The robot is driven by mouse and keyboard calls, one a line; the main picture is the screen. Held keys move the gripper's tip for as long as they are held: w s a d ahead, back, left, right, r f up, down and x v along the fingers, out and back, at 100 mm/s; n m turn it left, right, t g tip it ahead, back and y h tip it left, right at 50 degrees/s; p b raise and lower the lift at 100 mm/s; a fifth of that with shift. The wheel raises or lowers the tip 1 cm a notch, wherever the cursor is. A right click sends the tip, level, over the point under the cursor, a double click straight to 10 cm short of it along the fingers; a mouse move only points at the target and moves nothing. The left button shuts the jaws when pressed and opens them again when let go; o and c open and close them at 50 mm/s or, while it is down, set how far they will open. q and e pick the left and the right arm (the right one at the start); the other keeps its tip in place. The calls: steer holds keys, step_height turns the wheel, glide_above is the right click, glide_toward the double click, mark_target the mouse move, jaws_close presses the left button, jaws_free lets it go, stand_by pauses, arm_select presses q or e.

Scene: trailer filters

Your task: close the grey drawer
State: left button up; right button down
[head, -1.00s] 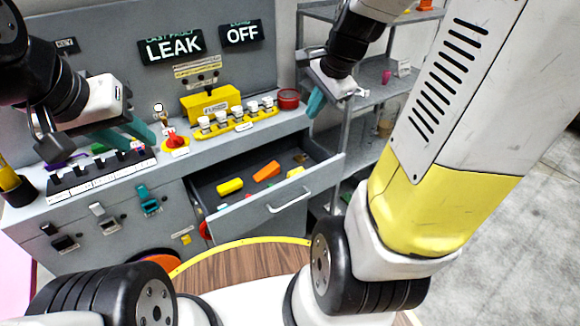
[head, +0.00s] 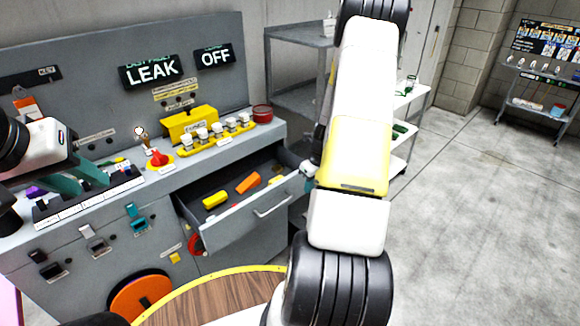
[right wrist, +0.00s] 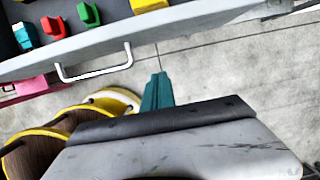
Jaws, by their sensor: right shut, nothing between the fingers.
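The grey drawer (head: 235,232) stands pulled out of the workbench, with a yellow block (head: 214,199) and an orange block (head: 248,183) inside. Its bar handle (head: 272,208) is on the front. My right gripper (head: 308,183) is mostly hidden by my arm, near the right end of the drawer front. In the right wrist view my right gripper (right wrist: 158,80) is shut and empty, right of the handle (right wrist: 95,73) and just below the drawer front (right wrist: 185,35) in the picture; touching is not visible. My left gripper (head: 82,178) is open over the bench top, far from the drawer.
A yellow rack of white-topped pieces (head: 215,137), a red knob (head: 158,158) and a red round container (head: 262,113) are on the bench. A round wooden-topped stool (head: 215,300) stands before the drawer. Shelves (head: 300,95) stand behind my right arm. Floor at the right is clear.

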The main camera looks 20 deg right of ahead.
mark_target(298, 188)
steer(key=w+f, duration=0.1)
steer(key=w+a+f, duration=0.1)
steer(key=f, duration=0.1)
steer(key=w+f, duration=0.1)
steer(key=w, duration=0.1)
steer(key=shift+a+f, duration=0.25)
steer(key=shift+f, duration=0.15)
steer(key=shift+w+a, duration=0.1)
steer(key=shift+w, duration=0.35)
